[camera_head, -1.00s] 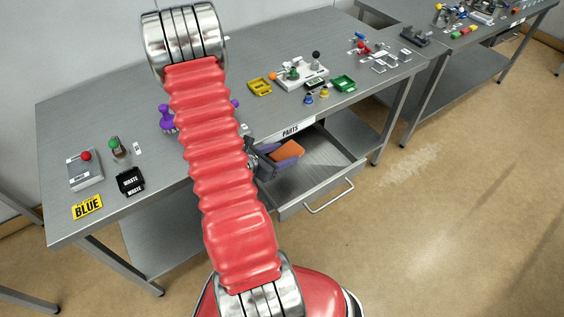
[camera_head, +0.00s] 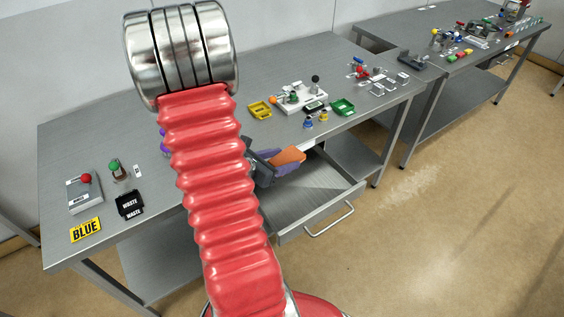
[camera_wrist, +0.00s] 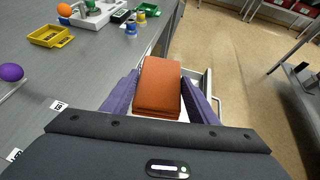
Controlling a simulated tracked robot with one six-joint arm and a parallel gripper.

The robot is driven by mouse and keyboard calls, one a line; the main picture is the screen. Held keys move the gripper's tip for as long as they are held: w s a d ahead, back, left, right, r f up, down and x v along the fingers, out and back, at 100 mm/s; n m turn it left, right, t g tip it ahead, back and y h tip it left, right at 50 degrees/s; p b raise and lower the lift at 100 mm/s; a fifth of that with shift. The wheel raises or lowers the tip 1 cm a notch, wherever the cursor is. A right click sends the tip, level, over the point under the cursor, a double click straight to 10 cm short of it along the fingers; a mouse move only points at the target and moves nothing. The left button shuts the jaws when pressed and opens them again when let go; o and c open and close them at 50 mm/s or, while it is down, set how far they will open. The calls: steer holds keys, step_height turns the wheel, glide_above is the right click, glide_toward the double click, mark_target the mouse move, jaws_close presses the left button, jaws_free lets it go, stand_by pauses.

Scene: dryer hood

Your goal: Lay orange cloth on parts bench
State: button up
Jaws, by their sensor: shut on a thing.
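The orange cloth (camera_wrist: 158,86) is a folded rectangular pad between the purple fingers of my gripper (camera_wrist: 160,98) in the wrist view. In the head view my gripper (camera_head: 280,162) is shut on the cloth (camera_head: 289,155) and holds it above the open drawer (camera_head: 312,196), near the bench's front edge. The parts bench (camera_head: 215,125) is a grey metal table with its PARTS label partly hidden behind the gripper. My red arm covers part of the bench top.
A yellow tray (camera_head: 260,109), a green tray (camera_head: 343,106) and a white fixture (camera_head: 301,96) stand on the bench. A grey box with a red button (camera_head: 84,190), a black WASTE label (camera_head: 130,204) and a yellow BLUE sign (camera_head: 86,230) are at the left. The drawer sticks out in front.

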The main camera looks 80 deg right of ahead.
mark_target(121, 219)
stand_by(0.4)
